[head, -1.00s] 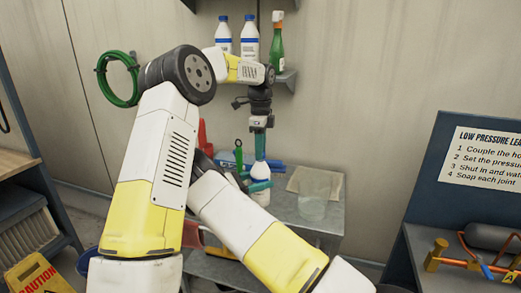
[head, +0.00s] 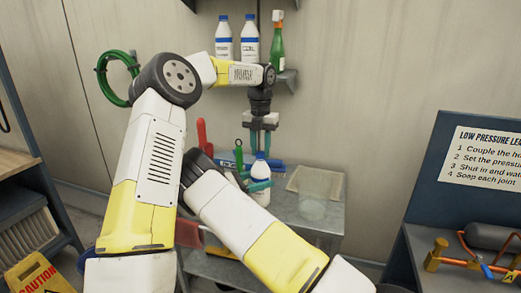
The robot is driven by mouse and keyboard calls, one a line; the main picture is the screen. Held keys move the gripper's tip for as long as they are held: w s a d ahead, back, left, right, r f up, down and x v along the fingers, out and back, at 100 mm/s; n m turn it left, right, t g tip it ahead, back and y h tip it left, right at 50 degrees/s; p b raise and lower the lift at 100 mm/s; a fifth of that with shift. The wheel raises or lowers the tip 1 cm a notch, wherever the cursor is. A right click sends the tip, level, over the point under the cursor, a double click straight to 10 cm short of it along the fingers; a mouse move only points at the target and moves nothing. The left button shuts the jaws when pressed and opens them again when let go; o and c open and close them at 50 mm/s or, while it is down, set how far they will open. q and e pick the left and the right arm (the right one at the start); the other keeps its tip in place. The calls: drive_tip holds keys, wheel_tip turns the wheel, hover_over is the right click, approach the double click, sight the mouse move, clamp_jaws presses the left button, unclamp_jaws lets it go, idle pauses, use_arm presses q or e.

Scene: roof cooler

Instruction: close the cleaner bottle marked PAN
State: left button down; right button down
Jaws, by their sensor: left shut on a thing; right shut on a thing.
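A white bottle (head: 261,170) with a blue cap (head: 260,156) stands upright on the grey metal bench; its label is hidden, so I cannot read PAN on it. My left gripper (head: 261,150) points straight down from above, its teal fingers on either side of the cap and shut on it. My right gripper (head: 259,186) reaches in low from the front, shut on the bottle's body, with a teal finger across its front. Its wrist is partly hidden behind my own arm.
A wall shelf (head: 286,78) above holds two white blue-capped bottles (head: 250,42) and a green spray bottle (head: 277,45). A clear container (head: 313,195) stands on the bench (head: 325,225) to the right. Red and green tools stand at the left.

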use_arm(q)
drive_tip(key=c, duration=1.1)
unclamp_jaws()
drive_tip(key=shift+o, duration=0.2)
drive_tip(key=shift+r, duration=2.3)
drive_tip(key=shift+c, duration=0.3)
